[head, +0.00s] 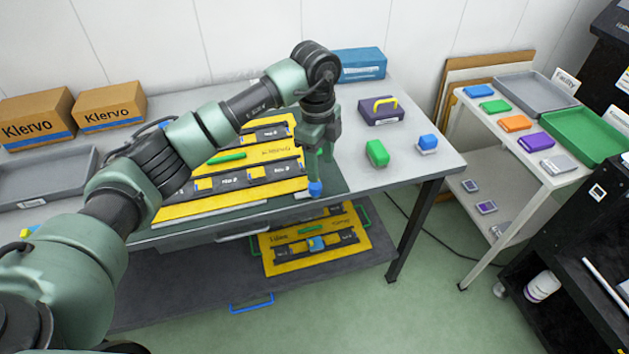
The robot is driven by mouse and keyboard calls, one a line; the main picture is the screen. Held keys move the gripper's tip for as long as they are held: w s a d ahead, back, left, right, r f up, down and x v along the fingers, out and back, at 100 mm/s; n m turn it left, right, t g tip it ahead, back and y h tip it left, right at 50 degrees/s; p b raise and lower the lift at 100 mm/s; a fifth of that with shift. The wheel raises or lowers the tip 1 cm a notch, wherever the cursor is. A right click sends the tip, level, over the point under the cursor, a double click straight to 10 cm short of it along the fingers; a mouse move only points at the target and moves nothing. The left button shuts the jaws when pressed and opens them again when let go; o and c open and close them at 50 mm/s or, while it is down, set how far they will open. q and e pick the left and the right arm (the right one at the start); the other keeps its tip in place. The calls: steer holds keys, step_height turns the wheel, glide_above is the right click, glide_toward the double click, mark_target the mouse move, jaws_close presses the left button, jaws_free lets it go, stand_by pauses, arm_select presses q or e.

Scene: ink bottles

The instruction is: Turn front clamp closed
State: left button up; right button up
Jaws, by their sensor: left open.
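A yellow fixture (180,213) with black strips and a green bar (227,157) lies on the table, partly hidden behind my left arm. A small blue knob (315,188) is at the front right corner of the fixture; it looks like the front clamp, but its turn position is too small to tell. My left gripper (321,168) points down just above and behind the blue knob. It is open, and I cannot tell whether a finger touches the knob. My right gripper is not in view.
A blue box (361,64) stands behind. Another yellow fixture (347,256) lies on the lower shelf. A side table (556,182) holds trays and coloured blocks.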

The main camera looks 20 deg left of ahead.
mark_target(308, 190)
arm_select(q)
steer(key=shift+a+r+y, duration=0.15)
steer(key=shift+a+y, duration=0.15)
steer(key=shift+a, duration=0.4)
steer(key=shift+f, duration=0.3)
step_height(308, 190, down, 7)
steer(key=shift+p, duration=0.8)
jaws_close()
